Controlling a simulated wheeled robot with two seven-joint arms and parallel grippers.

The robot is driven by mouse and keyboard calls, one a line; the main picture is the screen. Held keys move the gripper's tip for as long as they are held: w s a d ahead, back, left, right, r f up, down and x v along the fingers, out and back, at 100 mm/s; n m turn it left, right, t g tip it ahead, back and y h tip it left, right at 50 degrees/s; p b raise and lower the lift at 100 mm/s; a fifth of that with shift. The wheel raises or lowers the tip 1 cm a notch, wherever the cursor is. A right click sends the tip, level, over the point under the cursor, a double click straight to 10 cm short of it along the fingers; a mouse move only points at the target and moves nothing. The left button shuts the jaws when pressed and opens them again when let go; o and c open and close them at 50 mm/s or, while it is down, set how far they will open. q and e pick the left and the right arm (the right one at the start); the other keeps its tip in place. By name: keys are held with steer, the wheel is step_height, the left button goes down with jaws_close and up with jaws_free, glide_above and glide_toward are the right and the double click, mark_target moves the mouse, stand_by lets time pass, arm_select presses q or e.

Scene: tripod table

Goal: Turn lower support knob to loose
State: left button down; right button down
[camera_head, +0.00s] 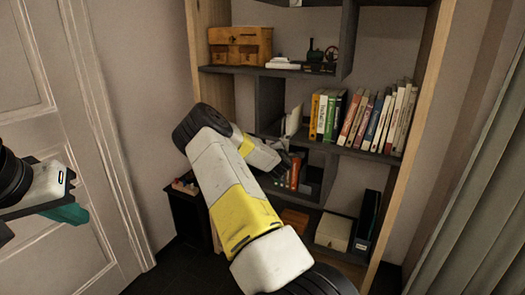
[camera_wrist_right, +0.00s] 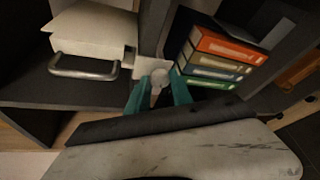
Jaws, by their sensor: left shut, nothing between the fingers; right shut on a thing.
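In the right wrist view, the teal fingers of my right gripper (camera_wrist_right: 158,92) are shut on a small pale rounded piece that looks like the knob (camera_wrist_right: 159,76). It sits in front of a pale bracket by a grey upright. Its setting, loose or tight, cannot be read. In the head view my right arm reaches into the shelf unit and its fingers are hard to make out. My left gripper (camera_head: 68,208), with teal fingers, is shut and empty at the left edge, away from the shelf. No tripod table can be made out.
The shelf unit (camera_head: 206,90) holds a row of books (camera_head: 375,122) and a wooden box (camera_head: 240,45). A door (camera_head: 100,150) is at left.

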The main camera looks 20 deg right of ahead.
steer(key=shift+f, duration=0.15)
steer(key=c, duration=1.1)
jaws_free()
steer(key=shift+c, duration=0.2)
steer(key=v, duration=0.8)
